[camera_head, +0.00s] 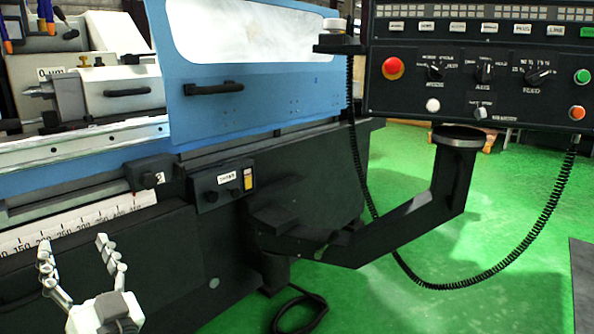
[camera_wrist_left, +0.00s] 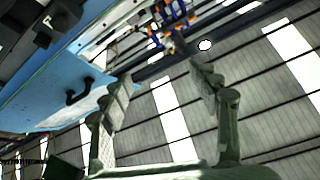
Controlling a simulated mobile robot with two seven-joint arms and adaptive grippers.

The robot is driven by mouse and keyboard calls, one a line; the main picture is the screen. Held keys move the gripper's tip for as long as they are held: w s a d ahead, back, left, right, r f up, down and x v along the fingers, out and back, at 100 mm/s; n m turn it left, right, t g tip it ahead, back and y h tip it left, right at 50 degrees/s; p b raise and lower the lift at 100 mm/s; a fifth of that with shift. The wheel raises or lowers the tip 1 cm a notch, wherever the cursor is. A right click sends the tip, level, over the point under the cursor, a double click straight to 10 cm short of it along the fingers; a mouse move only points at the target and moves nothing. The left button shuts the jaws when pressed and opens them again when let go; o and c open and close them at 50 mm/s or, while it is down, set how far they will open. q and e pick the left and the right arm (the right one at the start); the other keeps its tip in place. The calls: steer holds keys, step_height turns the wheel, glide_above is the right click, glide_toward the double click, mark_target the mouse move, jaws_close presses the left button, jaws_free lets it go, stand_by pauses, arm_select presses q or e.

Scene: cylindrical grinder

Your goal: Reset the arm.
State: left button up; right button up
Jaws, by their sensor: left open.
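My left gripper (camera_head: 75,258) is at the lower left of the head view, in front of the grinder's dark lower front and its white number scale (camera_head: 85,222). Its two fingers point up and stand wide apart, with nothing between them. In the left wrist view the open fingers (camera_wrist_left: 160,95) frame the roof, with the blue machine door to their left. The cylindrical grinder (camera_head: 250,100) fills the left and middle of the head view. My right gripper is in neither view.
A control panel (camera_head: 470,90) with a red button (camera_head: 393,68) hangs at the upper right on a dark bracket arm (camera_head: 400,225). A coiled cable (camera_head: 480,275) loops below it. A small switch box (camera_head: 222,185) sits on the machine front. Green floor (camera_head: 400,300) is open at lower right.

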arm_select(q)
steer(key=a+f+m+g+h, duration=0.2)
steer(key=a+f+m+h, duration=0.15)
steer(key=f, duration=0.65)
steer(key=a+f+m+g+h, duration=0.2)
steer(key=a+f+m+g, duration=0.15)
steer(key=f, duration=0.65)
steer(key=s+a+f+m+g+h, duration=0.1)
steer(key=s+f+g+h, duration=0.2)
steer(key=s+f, duration=0.6)
steer(key=s+a+f+m+g+h, duration=0.15)
steer(key=s+f+g+h, duration=0.35)
steer(key=f, duration=0.8)
steer(key=s+d+f+n+h, duration=0.1)
steer(key=d+f, duration=0.1)
steer(key=d, duration=0.6)
steer(key=s+d+f+n, duration=0.1)
steer(key=s+d+f, duration=0.1)
steer(key=d, duration=0.7)
steer(key=shift+s+d+f+n+t+h, duration=0.15)
steer(key=shift+s+f+n+t+h, duration=0.2)
steer(key=shift+f, duration=0.45)
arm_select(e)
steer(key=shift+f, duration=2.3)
